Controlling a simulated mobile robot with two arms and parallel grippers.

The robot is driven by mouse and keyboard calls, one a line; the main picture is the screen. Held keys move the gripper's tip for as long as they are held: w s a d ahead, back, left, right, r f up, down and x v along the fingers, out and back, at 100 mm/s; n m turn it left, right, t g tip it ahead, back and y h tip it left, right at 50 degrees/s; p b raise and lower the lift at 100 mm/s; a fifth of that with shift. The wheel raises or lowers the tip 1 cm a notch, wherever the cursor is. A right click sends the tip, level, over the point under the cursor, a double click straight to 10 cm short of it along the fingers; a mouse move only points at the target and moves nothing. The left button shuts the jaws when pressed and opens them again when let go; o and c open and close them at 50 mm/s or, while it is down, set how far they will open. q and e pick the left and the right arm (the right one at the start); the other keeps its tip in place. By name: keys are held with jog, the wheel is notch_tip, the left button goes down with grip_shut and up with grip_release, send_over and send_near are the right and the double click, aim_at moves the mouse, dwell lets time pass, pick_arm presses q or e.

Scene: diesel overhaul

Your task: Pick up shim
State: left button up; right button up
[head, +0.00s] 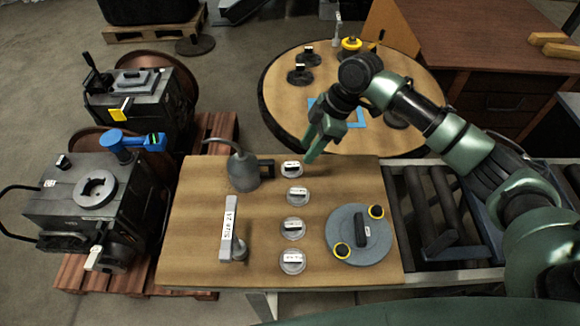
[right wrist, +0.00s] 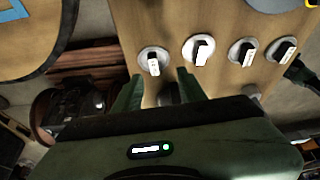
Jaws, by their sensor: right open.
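Several small round grey discs with black grips and white labels, which look like the shims, lie in a column on the wooden bench (head: 190,262). The farthest disc (head: 291,169) is nearest my right gripper (head: 312,147); the others are a second (head: 297,196), a third (head: 293,229) and the nearest one (head: 292,262). The right gripper is open and empty, just right of and beyond the farthest disc. In the right wrist view, that end disc (right wrist: 153,62) shows just past the gap between the fingertips (right wrist: 160,85), apart from them. The labels are too small to read. My left gripper is not in view.
A grey oil can (head: 243,170) stands left of the farthest disc. A grey handled tool (head: 228,232) lies at left, and a large grey disc with yellow-ringed knobs (head: 358,240) lies at right. A round table (head: 285,105) stands behind, rollers (head: 430,215) at right.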

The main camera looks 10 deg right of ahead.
aim_at(293, 164)
jog(key=shift+w+a+f, duration=0.15)
jog(key=shift+w+f, duration=0.05)
jog(key=shift+f, duration=0.25)
jog(key=shift+w+a+f, duration=0.1)
jog(key=shift+w+f, duration=0.1)
jog(key=shift+f, duration=0.2)
jog(key=shift+a+f+p, duration=0.2)
jog(key=shift+f+p, duration=0.15)
jog(key=shift+p, duration=0.05)
jog(key=shift+s+a+f, duration=0.1)
jog(key=shift+a+f, duration=0.1)
jog(key=shift+f, duration=0.1)
jog(key=x, duration=0.1)
jog(key=p+x, duration=0.1)
jog(key=x, duration=0.1)
jog(key=p+x, duration=0.1)
jog(key=shift+w+a+f, duration=0.1)
jog(key=shift+w+a, duration=0.25)
jog(key=shift+w, duration=0.05)
jog(key=shift+f, duration=0.3)
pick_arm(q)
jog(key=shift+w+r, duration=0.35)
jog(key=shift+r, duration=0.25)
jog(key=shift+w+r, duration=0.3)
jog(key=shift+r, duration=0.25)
pick_arm(e)
grip_shut()
